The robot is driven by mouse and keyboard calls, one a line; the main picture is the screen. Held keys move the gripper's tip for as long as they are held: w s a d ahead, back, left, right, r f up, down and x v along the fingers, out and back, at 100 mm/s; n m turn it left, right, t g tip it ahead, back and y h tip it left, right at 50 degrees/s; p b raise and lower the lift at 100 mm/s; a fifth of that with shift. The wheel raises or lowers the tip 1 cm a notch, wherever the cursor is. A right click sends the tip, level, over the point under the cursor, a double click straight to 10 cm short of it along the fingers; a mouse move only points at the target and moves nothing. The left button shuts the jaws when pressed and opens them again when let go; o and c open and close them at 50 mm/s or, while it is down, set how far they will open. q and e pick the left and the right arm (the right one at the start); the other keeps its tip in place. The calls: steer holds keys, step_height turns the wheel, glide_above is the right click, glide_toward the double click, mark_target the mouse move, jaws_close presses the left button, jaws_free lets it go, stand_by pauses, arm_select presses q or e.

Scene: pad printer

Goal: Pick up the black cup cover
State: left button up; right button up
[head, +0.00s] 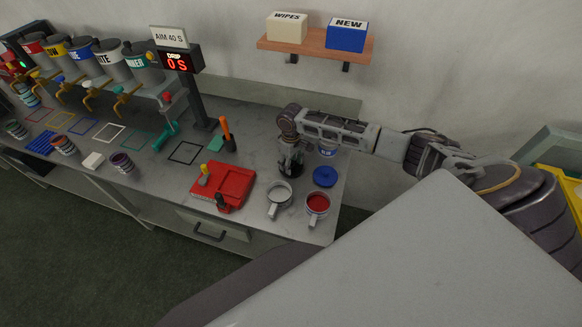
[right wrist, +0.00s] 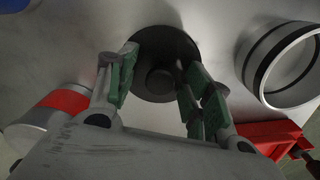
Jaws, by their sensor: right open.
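The black cup cover (right wrist: 165,45) is a round dark disc with a raised knob in its middle, lying on the grey bench top. In the right wrist view it sits between and just beyond the fingers of my right gripper (right wrist: 160,70). The fingers are open, one on each side of the knob; I cannot tell whether they touch the cover. In the head view my right gripper (head: 290,165) points down over the bench and mostly hides the cover. My left gripper is out of view.
A wall shelf (head: 312,46) with two boxes is above. The bench's front edge is near.

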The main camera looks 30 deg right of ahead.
stand_by(0.4)
steer(key=c, duration=1.1)
steer(key=shift+r, duration=0.15)
steer(key=shift+r+b, duration=0.35)
steer(key=shift+r, duration=4.5)
